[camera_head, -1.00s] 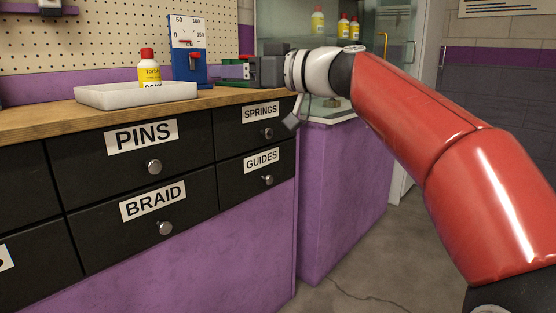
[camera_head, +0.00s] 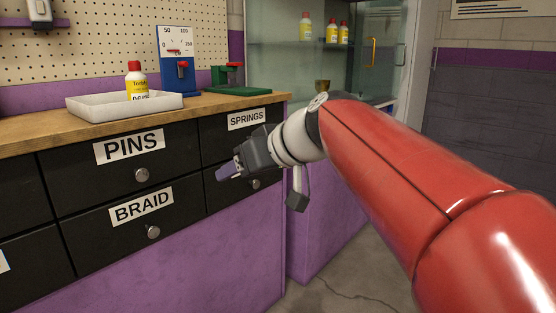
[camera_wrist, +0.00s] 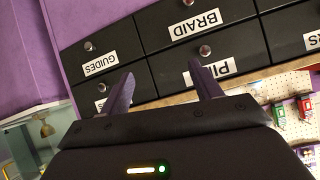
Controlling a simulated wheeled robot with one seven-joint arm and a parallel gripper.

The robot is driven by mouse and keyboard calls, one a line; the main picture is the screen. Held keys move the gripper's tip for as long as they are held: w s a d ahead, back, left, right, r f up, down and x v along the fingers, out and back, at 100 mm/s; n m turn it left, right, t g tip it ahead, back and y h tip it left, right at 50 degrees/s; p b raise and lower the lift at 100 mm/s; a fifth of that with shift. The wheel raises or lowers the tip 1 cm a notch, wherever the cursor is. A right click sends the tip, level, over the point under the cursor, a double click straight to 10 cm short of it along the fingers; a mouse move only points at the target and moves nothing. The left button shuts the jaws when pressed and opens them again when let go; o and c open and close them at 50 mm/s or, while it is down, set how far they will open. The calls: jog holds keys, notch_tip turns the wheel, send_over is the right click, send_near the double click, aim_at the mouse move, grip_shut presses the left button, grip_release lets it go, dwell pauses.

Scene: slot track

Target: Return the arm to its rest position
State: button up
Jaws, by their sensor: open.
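My gripper (camera_head: 222,172) is in front of the drawer fronts, just below the SPRINGS label, at the right end of the bench. In the wrist view my gripper (camera_wrist: 163,90) shows two purple fingers spread apart with nothing between them. It is open and empty. My red and white arm reaches in from the right of the head view. The gripper hides the GUIDES label in the head view; that drawer (camera_wrist: 88,60) shows in the wrist view.
A wooden bench (camera_head: 45,132) carries a white tray (camera_head: 85,108) with a yellow bottle (camera_head: 137,82), a blue gauge (camera_head: 178,60) and a green device (camera_head: 232,82). A glass cabinet (camera_head: 285,62) with several bottles stands behind. Open floor (camera_head: 345,290) lies at the lower right.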

jog(key=s+d+f+m+g+h+p, duration=0.1)
jog(key=s+d+f+m+h, duration=0.3)
jog(key=s+d+f, duration=0.4)
jog(key=s+d+f+m+h+p, duration=0.4)
jog(key=s+d+f, duration=0.5)
jog(key=s+d, duration=0.3)
jog(key=shift+s+d+g+h+p, duration=0.35)
jog(key=shift+s+d+g+h, duration=0.05)
jog(key=shift+d, duration=0.25)
jog(key=shift+c, duration=0.2)
